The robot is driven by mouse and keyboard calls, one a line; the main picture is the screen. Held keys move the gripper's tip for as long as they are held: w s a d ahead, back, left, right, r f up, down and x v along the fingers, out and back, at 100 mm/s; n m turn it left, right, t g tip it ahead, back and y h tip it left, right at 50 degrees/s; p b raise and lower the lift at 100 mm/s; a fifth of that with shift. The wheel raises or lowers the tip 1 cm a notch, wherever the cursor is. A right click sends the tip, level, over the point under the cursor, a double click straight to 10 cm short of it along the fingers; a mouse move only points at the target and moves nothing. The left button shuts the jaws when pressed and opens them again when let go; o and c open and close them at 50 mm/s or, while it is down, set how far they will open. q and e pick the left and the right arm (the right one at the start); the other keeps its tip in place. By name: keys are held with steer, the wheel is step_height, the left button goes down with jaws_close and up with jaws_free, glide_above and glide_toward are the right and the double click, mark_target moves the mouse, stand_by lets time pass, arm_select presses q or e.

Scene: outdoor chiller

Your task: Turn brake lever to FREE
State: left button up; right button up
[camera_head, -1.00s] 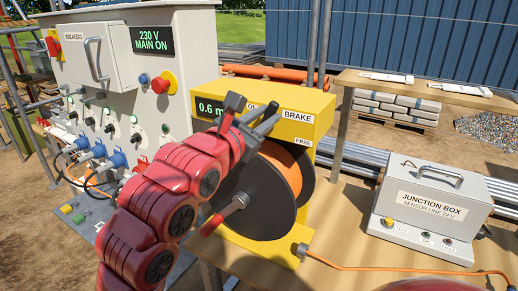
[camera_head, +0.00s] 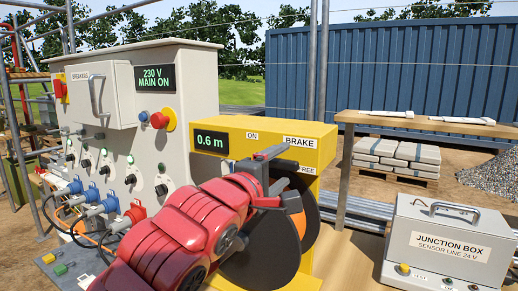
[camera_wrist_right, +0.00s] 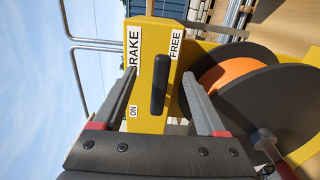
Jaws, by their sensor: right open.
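The yellow reel box (camera_head: 318,150) carries the labels ON, BRAKE and FREE and a 0.6 m display. In the right wrist view, the black brake lever (camera_wrist_right: 158,84) stands out on the yellow face (camera_wrist_right: 150,35), between the ON and FREE labels. My right gripper (camera_wrist_right: 159,75) is open, with one finger on each side of the lever and visible gaps to it. In the head view, my right gripper (camera_head: 283,158) is at the box's front face, just below the BRAKE label, and hides the lever. My left gripper is not in view.
A dark cable reel with an orange core (camera_wrist_right: 222,78) sits close beside the lever face. The grey breaker cabinet (camera_head: 190,75) stands left of the box. A junction box (camera_head: 440,240) stands on the wooden table to the right.

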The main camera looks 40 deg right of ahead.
steer(key=shift+o, duration=0.8)
steer(key=shift+a+f+b, duration=0.1)
steer(key=shift+a+b, duration=0.1)
steer(key=shift+b, duration=0.1)
steer(key=b+v, duration=0.4)
steer(key=v, duration=0.2)
steer(key=shift+s+a+b, duration=0.2)
steer(key=shift+a+b, duration=0.05)
steer(key=shift+b, duration=0.15)
steer(key=shift+a, duration=0.1)
steer(key=b+v, duration=0.2)
steer(key=v, duration=1.5)
